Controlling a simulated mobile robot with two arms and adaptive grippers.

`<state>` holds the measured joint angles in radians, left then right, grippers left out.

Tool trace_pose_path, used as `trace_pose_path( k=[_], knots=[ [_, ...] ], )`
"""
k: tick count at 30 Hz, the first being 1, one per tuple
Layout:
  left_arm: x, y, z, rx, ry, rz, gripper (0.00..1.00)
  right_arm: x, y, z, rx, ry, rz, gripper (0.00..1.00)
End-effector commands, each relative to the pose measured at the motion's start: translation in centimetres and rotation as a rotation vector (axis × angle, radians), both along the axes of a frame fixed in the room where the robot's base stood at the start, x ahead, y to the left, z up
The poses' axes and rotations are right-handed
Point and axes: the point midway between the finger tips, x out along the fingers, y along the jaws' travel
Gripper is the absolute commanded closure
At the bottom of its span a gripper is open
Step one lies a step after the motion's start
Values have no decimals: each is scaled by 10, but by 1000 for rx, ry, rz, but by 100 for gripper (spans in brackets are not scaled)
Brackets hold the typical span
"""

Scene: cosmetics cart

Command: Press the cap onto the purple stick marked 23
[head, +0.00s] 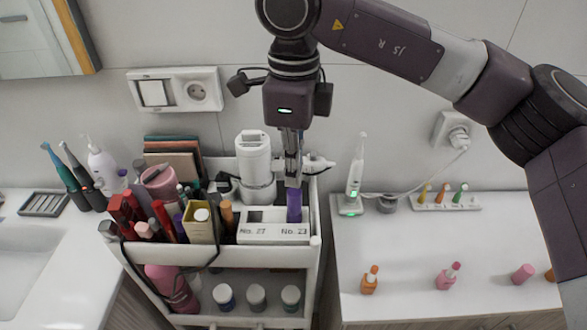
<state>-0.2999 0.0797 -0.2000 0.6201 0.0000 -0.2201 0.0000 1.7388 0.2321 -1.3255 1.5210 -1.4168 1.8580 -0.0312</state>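The purple stick (294,207) stands upright in a white holder (262,237) on the cart, above the label No. 23. The slot above the label No. 27 shows no stick standing up. My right gripper (292,178) comes down from above, with its grey fingers close together directly over the purple stick. The fingertips are at or just above the stick's top; I cannot tell if they touch. No cap can be made out, and whether one is between the fingers is hidden. My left gripper is not in view.
The cart's top tray (280,257) is crowded left of the holder with red tubes, a gold box (200,222) and brushes. A white device (255,165) stands close behind the holder. The counter (400,250) at right holds small bottles and a toothbrush on its charger (350,207).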

Motion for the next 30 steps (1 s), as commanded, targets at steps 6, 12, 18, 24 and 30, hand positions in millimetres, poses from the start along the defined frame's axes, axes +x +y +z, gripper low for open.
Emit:
trace_pose_path(
  k=[6,12,18,24,30],
  knots=[
    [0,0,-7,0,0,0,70,0,0,-8,0,0,0,100],
    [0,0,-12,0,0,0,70,0,0,-14,0,0,0,100],
    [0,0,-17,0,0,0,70,0,0,-20,0,0,0,100],
    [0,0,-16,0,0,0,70,0,0,-20,-1,0,0,100],
    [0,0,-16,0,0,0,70,0,0,-20,-1,1,0,100]
  ],
)
